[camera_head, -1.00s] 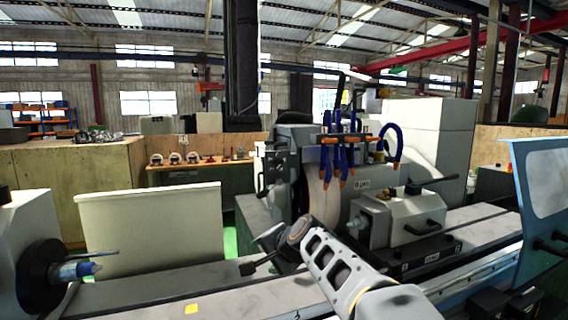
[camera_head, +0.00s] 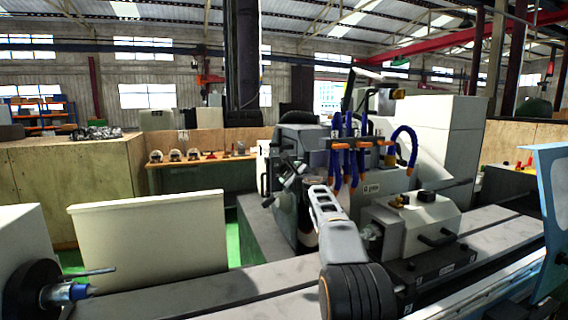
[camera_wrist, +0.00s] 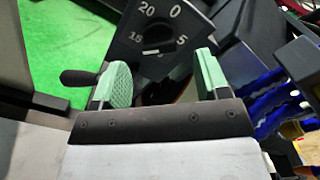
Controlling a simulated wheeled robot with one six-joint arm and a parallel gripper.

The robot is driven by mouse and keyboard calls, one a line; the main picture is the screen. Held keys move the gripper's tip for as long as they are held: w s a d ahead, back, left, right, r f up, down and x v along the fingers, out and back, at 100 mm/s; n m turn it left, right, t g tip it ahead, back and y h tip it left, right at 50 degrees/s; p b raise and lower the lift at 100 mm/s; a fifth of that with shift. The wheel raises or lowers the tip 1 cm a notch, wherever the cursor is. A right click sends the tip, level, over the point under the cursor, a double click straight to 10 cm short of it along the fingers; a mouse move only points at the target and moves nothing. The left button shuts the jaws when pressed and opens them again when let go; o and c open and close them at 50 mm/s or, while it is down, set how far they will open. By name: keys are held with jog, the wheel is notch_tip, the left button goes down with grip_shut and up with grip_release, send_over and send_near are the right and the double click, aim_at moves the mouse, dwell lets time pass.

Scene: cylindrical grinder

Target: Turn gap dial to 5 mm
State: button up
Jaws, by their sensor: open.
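The gap dial (camera_wrist: 160,28) shows in the wrist view at top centre. It is a dark plate with white numbers 0, 5, 15 and 20 around it. A short white mark (camera_wrist: 151,51) shows on its lower part, below the 15; the lowest number is not legible. My gripper (camera_wrist: 165,78) has two green-padded fingers spread apart. Nothing is seen between them, and the dial appears beyond the fingertips; contact cannot be told. In the head view, my gripper (camera_head: 287,178) is in front of the left side of the grinder's wheel housing, where the dial cannot be made out.
Blue coolant hoses (camera_head: 348,155) with orange nozzles hang right of my gripper; they also show in the wrist view (camera_wrist: 272,95). A dark-handled lever (camera_wrist: 80,77) is beside the left finger. A pale panel (camera_head: 150,235) is at left.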

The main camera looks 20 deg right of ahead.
aim_at(286, 170)
jog(key=w+p, duration=0.3)
jog(key=w, duration=0.1)
jog(key=shift+r, duration=0.25)
jog(key=shift+w+a+f+p, duration=0.1)
jog(key=shift+w+f+p, duration=0.15)
jog(key=shift+w+p, duration=0.85)
jog(key=c, duration=0.9)
jog(key=shift+n, duration=0.3)
